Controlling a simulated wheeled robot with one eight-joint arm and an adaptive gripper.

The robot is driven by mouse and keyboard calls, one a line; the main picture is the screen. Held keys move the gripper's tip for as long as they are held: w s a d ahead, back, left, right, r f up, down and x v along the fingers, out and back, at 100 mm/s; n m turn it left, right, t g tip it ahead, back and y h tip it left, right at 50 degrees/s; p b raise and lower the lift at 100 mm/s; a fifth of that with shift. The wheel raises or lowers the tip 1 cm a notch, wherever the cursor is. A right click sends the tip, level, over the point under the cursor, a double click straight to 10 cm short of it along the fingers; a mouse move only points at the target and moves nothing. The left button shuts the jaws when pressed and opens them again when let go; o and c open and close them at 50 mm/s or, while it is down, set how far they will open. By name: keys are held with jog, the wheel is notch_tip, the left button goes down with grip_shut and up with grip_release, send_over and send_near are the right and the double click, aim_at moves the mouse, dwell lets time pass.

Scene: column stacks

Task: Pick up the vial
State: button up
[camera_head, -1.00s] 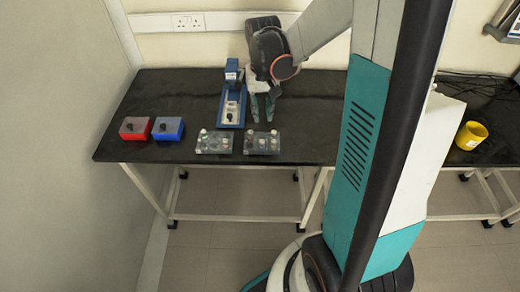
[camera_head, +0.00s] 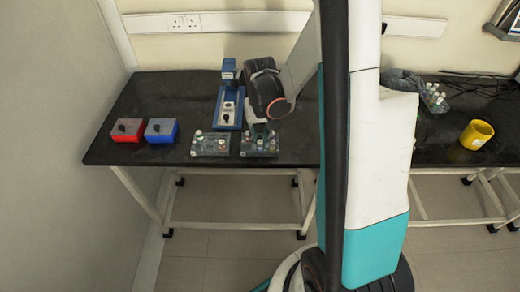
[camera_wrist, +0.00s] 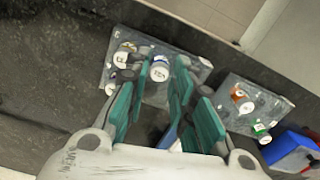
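My gripper (camera_wrist: 160,82) has its teal fingers spread apart over a grey vial rack (camera_wrist: 200,72). In the wrist view a white-capped vial (camera_wrist: 160,69) with a bluish band shows between the fingertips, with a gap on each side. Its lower part is hidden. Other vials stand in the same rack, including a white one (camera_wrist: 122,56) outside the fingers. In the head view my gripper (camera_head: 262,131) is over the right rack (camera_head: 249,152), partly hiding its vials. The task does not single out which vial.
A second rack (camera_head: 211,153) with several vials stands close on the left. A blue device (camera_head: 228,107) is behind the racks. Red (camera_head: 127,130) and blue (camera_head: 161,131) boxes stand farther left. A yellow cup (camera_head: 476,135) and another vial group (camera_head: 434,97) are on the right table.

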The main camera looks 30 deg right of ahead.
jog(key=shift+f, duration=0.55)
jog(key=shift+r, duration=0.1)
jog(key=c, duration=0.5)
jog(key=shift+r, duration=0.1)
